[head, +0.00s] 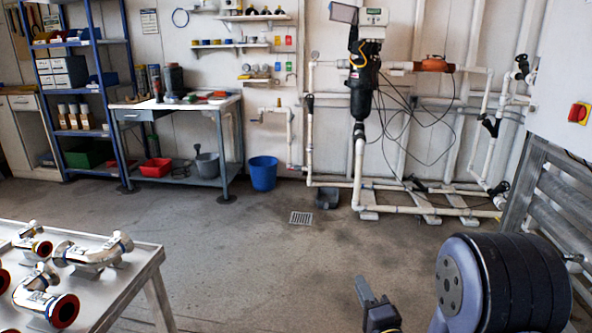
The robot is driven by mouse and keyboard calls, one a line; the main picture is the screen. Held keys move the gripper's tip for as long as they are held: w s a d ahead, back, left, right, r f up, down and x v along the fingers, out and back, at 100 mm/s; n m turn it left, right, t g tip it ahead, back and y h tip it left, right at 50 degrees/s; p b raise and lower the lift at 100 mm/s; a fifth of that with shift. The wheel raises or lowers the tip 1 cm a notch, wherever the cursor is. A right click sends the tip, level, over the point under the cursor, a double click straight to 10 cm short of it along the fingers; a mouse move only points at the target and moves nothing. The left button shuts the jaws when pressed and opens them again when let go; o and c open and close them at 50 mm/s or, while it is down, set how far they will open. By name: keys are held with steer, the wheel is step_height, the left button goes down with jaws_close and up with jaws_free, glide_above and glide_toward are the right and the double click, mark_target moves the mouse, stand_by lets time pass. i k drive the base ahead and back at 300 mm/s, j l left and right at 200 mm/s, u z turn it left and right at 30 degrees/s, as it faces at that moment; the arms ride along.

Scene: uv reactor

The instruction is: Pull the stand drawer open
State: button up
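A workbench (218,106) with blue-grey legs stands against the far wall on the left. The grey front of a drawer (134,115) shows under the left part of its top and looks shut. I cannot tell for sure whether this is the stand drawer. My gripper (374,303) shows only in part at the bottom edge, right of centre. It is far from the bench, with open floor between them. I see no object at it, and its finger gap cannot be made out.
A table with shiny pipe fittings (93,250) stands at the near left. A blue bucket (263,173) stands right of the bench, with pipework (357,160) farther right. A metal frame (545,190) stands at the right edge. The middle floor is clear around a drain (301,218).

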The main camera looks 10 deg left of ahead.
mark_target(123, 113)
steer(key=i+u, duration=0.2)
steer(key=i, duration=0.65)
steer(key=i+l+u, duration=0.2)
steer(key=i, duration=0.65)
steer(key=i+j+u, duration=0.25)
steer(key=i+u, duration=1)
steer(key=i+l+u, duration=0.25)
steer(key=i+u, duration=0.4)
steer(key=i, duration=1.75)
steer(key=i+j+z, duration=0.1)
steer(key=i+z, duration=0.3)
steer(key=i, duration=0.15)
steer(key=i+j+z, duration=0.35)
steer(key=i, duration=0.15)
steer(key=i+j+z, duration=0.75)
steer(key=i+j, duration=0.15)
